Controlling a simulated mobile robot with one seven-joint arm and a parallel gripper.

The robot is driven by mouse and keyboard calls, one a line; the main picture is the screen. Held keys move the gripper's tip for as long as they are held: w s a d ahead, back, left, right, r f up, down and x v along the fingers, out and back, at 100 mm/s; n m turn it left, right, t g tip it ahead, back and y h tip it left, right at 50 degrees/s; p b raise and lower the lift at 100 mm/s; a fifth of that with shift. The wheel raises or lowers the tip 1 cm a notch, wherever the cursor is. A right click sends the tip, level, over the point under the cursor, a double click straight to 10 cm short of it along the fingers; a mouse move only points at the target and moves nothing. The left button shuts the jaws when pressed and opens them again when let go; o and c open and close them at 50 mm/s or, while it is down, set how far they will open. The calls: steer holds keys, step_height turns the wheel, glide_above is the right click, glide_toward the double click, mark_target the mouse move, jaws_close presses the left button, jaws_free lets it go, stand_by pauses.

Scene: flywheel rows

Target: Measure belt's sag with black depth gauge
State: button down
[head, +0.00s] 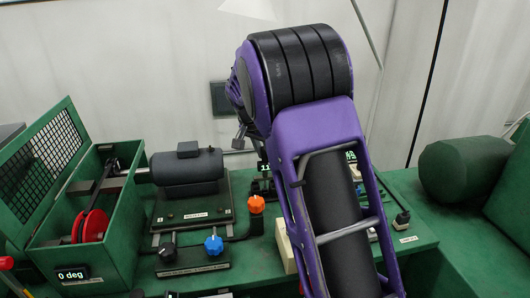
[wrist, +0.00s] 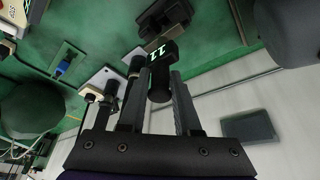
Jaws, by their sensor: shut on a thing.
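My gripper (wrist: 158,84) is shut on a black depth gauge (wrist: 160,72) with a lit display that seems to read 11. In the head view the arm hides most of my gripper, and a small lit display shows just left of the arm. The belt (head: 102,186) is a dark loop in the open green box at the left, running between a red pulley (head: 92,226) and the motor shaft side. The gauge is away from the belt, behind the motor's right end.
The box's mesh lid (head: 45,165) stands open. A dark motor (head: 187,172) is right of the box. An orange knob (head: 256,205), a blue knob (head: 213,244) and a black knob (head: 167,252) stand in front. A green cylinder (head: 462,168) lies right.

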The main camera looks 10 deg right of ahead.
steer(key=shift+f+b, duration=0.75)
steer(key=shift+f, duration=0.4)
steer(key=c, duration=0.5)
jaws_free()
steer(key=shift+c, duration=0.2)
steer(key=p+v, duration=0.2)
steer(key=v, duration=1.5)
steer(key=shift+s+r+p, duration=0.2)
steer(key=shift+p, duration=0.1)
steer(key=shift+a, duration=0.1)
